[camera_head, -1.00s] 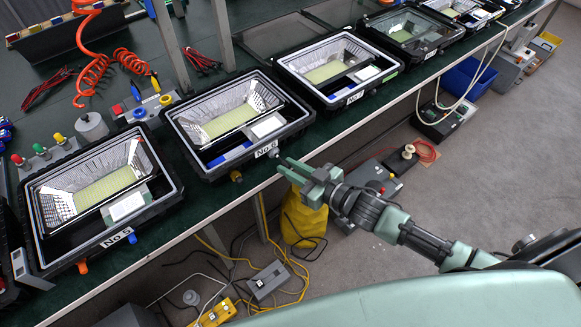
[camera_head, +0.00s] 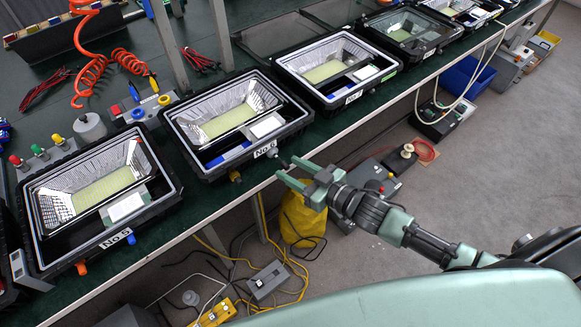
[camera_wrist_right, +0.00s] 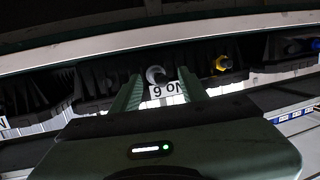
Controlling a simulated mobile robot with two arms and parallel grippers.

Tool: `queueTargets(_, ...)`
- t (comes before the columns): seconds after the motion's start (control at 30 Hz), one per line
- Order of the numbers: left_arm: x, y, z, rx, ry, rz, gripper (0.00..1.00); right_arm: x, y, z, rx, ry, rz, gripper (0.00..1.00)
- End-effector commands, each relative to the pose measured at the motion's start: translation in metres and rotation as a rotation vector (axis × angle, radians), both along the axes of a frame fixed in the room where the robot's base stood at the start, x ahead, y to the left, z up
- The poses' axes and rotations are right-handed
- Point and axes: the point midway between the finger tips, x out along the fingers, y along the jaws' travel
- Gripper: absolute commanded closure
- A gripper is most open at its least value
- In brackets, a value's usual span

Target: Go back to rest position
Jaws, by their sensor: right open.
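My right gripper (camera_head: 286,167) is just off the front edge of the bench, in front of the No 6 floodlight housing (camera_head: 187,165). Its two fingers are apart with nothing held between them. In the right wrist view, the fingers (camera_wrist_right: 158,88) point at the housing's front, with a round grey knob (camera_wrist_right: 155,75) and the upside-down No 6 label (camera_wrist_right: 168,93) seen between them. Whether the fingertips touch the knob cannot be told. My left gripper is not in view.
More housings stand in a row on the green bench, including No 5 (camera_head: 58,243) at the left and No 7 (camera_head: 310,92) at the right. A yellow bag (camera_head: 302,222) and cables lie below. The grey floor (camera_head: 480,170) at the right is mostly open.

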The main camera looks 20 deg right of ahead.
Motion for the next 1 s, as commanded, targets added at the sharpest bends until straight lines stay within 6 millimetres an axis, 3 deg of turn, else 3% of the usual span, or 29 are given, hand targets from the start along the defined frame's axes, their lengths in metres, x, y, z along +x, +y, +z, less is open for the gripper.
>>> queueTargets(0.2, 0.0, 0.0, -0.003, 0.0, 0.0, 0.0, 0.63, -0.032, -0.019, 0.005, -0.002, 0.002, 0.001, 0.56)
queueTargets(0.4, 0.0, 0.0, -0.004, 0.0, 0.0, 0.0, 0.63, -0.052, -0.032, 0.012, -0.001, 0.0, 0.0, 0.56)
queueTargets(0.73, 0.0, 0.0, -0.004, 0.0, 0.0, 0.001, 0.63, -0.057, -0.038, 0.012, -0.004, 0.001, -0.005, 0.56)
queueTargets(0.87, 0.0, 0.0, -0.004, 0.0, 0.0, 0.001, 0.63, -0.053, -0.055, -0.022, -0.041, 0.046, -0.061, 0.56)
queueTargets(0.97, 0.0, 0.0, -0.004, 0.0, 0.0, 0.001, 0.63, -0.055, -0.083, -0.076, -0.1, 0.126, -0.144, 0.56)
queueTargets(1.0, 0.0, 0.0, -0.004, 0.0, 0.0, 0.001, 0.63, -0.059, -0.095, -0.104, -0.13, 0.169, -0.181, 0.56)
